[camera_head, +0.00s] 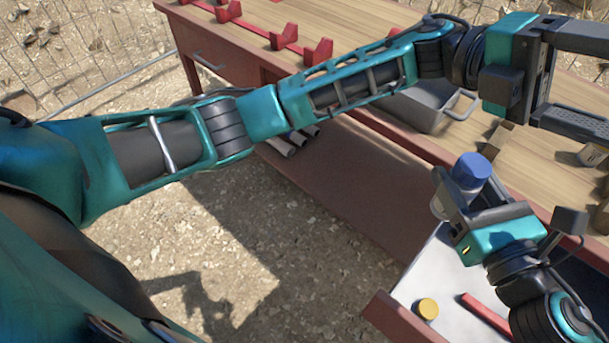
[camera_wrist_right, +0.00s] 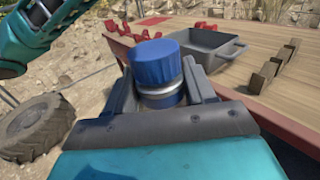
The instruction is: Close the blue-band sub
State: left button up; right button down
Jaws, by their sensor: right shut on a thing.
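A short cylinder with a ribbed blue cap (camera_head: 471,170) sits upright in my right gripper (camera_head: 468,198), above the open drawer by the bench's front edge. In the right wrist view the blue cap (camera_wrist_right: 155,62) stands above a pale metal ring and a darker blue band (camera_wrist_right: 161,99), between the two fingers of my right gripper (camera_wrist_right: 160,88). The lower body is hidden by the gripper. My left gripper (camera_head: 578,82) is over the bench at the upper right. Its fingers are wide apart with nothing seen between them, and their tips run out of the picture.
A grey tray (camera_head: 412,112) and wooden notched blocks (camera_head: 496,140) are on the bench (camera_head: 545,165). The open drawer (camera_head: 440,275) holds a yellow-capped piece (camera_head: 427,308) and a red bar (camera_head: 487,315).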

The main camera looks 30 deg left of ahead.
pick_arm(q)
jog(key=w+a+f+n+t+h, duration=0.3)
jog(key=w+n+t, duration=0.1)
jog(key=n+t, duration=0.5)
jog(key=w+a+f+n+t+h, duration=0.3)
jog(key=w+a+n+t+h, duration=0.1)
jog(key=n+t, duration=0.4)
jog(key=w+a+f+n+t+y, duration=0.2)
jog(key=a+f+n+t+y, duration=0.4)
jog(key=f+n+t+y, duration=0.75)
jog(key=s+a+f+n+g+y, duration=0.4)
jog(key=s+a+f, duration=0.3)
jog(key=f, duration=0.4)
jog(key=s+a+f+n+g+y, duration=0.5)
jog(key=s+f, duration=0.5)
jog(key=f, duration=0.2)
jog(key=a+n+y, duration=0.1)
jog(key=a+n, duration=0.1)
jog(key=a, duration=0.1)
jog(key=shift+s, duration=0.3)
pick_arm(e)
jog(key=shift+r, duration=0.1)
